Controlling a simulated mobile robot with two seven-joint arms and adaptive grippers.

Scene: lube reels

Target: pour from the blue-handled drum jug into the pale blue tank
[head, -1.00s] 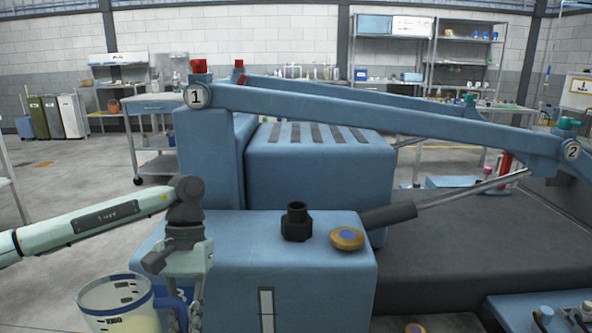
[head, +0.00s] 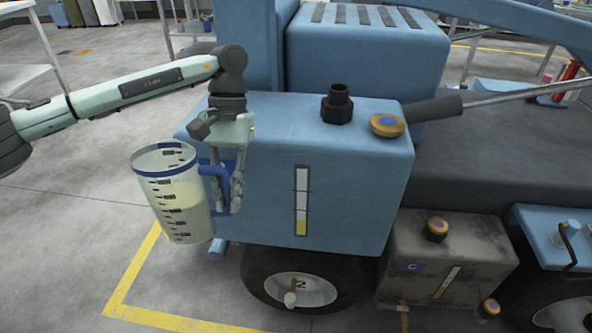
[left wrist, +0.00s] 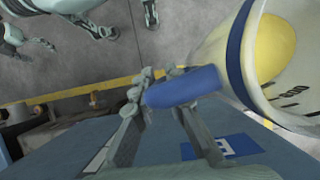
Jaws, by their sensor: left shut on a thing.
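The drum jug (head: 182,215) is clear, with dark graduations, a blue rim band and a blue handle (head: 212,172). Pale yellow liquid fills roughly its lower half. My left gripper (head: 228,205) points down and is shut on the handle. It holds the jug nearly upright in the air, left of the pale blue tank (head: 250,145). The tank has an open-looking black filler neck (head: 338,104) on top, right of the gripper and jug. Its front sight gauge (head: 301,200) shows yellow near the bottom. The left wrist view shows the handle (left wrist: 185,87) between the fingers and yellow liquid in the jug.
A black-and-silver strut (head: 435,108) runs close by on the right. A dirty grey tank (head: 455,255) marked C stands lower right. Open floor lies left of the jug.

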